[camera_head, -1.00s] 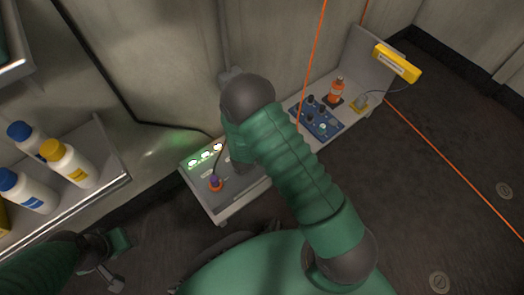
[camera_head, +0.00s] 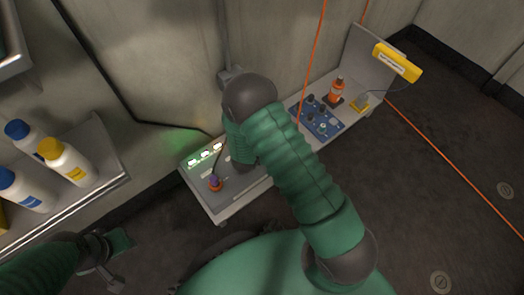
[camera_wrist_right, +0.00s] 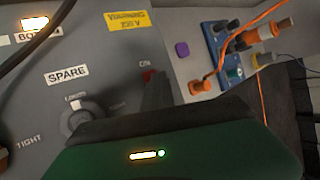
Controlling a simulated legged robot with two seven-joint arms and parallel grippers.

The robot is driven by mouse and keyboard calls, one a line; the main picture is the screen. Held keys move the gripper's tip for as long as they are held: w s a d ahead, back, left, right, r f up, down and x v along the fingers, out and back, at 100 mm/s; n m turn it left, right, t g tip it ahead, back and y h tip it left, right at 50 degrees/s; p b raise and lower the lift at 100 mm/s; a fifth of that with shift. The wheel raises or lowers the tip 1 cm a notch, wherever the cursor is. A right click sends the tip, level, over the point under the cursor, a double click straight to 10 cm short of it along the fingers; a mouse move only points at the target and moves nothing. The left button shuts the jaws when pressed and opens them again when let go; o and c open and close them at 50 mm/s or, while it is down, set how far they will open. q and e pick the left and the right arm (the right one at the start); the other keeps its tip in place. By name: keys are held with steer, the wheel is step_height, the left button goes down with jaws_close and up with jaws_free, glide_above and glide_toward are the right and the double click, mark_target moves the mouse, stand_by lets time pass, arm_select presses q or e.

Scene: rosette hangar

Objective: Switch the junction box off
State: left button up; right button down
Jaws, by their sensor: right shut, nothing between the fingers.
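The junction box (camera_head: 232,204) is a grey box with white-lit labels at its back left, standing on the floor along the wall. My right arm covers its right part. In the right wrist view its grey face (camera_wrist_right: 105,30) shows a SPARE label, a yellow 230 V warning label, a round knob (camera_wrist_right: 76,122) and a small red part (camera_wrist_right: 150,75) beside an ON label. My right gripper (camera_wrist_right: 155,95) is shut and empty, its dark fingers close to the red part; contact cannot be told. My left gripper (camera_head: 108,255) hangs at the lower left, away from the box; its jaws are unclear.
A shelf (camera_head: 112,165) with several white bottles is at the left. Orange cords cross the view. The floor at the right is open.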

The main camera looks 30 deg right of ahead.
steer(key=shift+s+f+b, duration=0.3)
steer(key=shift+f+b, duration=0.15)
stand_by(0.7)
steer(key=shift+r, duration=0.1)
steer(key=shift+w+r+p, duration=0.15)
steer(key=shift+r+p, duration=0.1)
steer(key=shift+p, duration=0.2)
steer(key=shift+w, duration=0.1)
steer(key=shift+r, duration=0.1)
steer(key=r+p, duration=0.3)
steer(key=w+r+p, duration=0.1)
steer(key=r, duration=0.1)
steer(key=shift+r+p, duration=0.15)
steer(key=shift+p, duration=0.15)
